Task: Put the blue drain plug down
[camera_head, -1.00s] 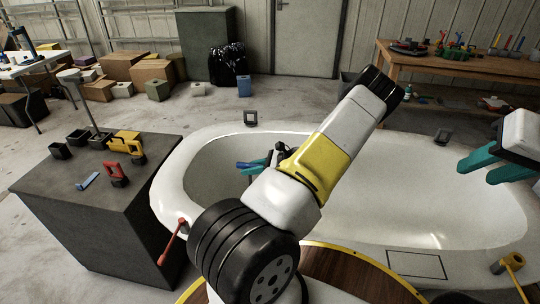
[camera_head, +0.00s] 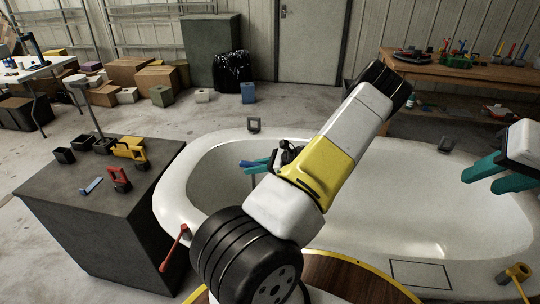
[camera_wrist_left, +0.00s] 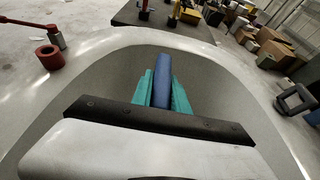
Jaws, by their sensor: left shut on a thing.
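The blue drain plug (camera_wrist_left: 163,80) shows as a long blue piece between the teal fingers of my left gripper (camera_wrist_left: 160,92) in the left wrist view. In the head view a blue end (camera_head: 247,164) shows beside the teal fingertips of my left gripper (camera_head: 262,163), over the left end of the white hull mould (camera_head: 172,190). My left gripper is shut on the plug. The plug's far end and whether it touches anything cannot be told. My right gripper (camera_head: 490,180) is open and empty over the mould's right side, its teal fingers apart.
A dark bench (camera_head: 60,205) left of the mould holds a yellow-and-black tool (camera_head: 130,150), a red clamp (camera_head: 120,178), a small blue piece (camera_head: 92,186) and dark cups. A red-handled clamp (camera_head: 174,247) sits on the mould's rim. The bench's front has bare room.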

